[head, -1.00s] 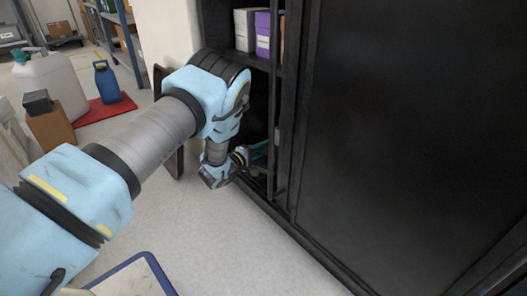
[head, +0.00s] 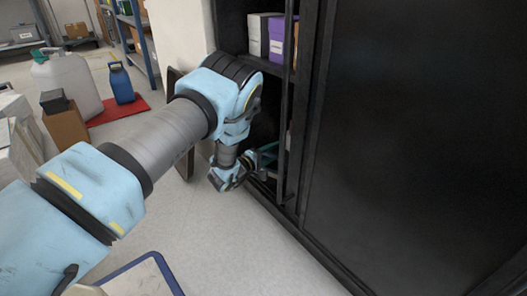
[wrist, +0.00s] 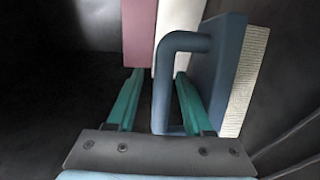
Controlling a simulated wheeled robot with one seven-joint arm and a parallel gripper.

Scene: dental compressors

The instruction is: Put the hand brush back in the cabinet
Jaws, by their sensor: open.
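The hand brush (wrist: 215,75) shows in the wrist view, with a blue body, a looped blue handle and pale bristles facing right. It is inside the dark cabinet space. My gripper (wrist: 158,74) is open, its two teal fingers apart, with the handle's long bar between them in the picture; I cannot tell whether either finger touches it. In the head view my gripper (head: 266,157) reaches into the lower opening of the black cabinet (head: 400,130). The brush cannot be made out there, hidden by the arm and cabinet frame.
White and purple boxes (head: 277,37) stand on the shelf above. A pink item (wrist: 137,30) and a white item (wrist: 178,32) are behind the brush. A closed cabinet panel is on the right. Jugs, a red mat (head: 118,112) and a brown box (head: 65,128) stand left.

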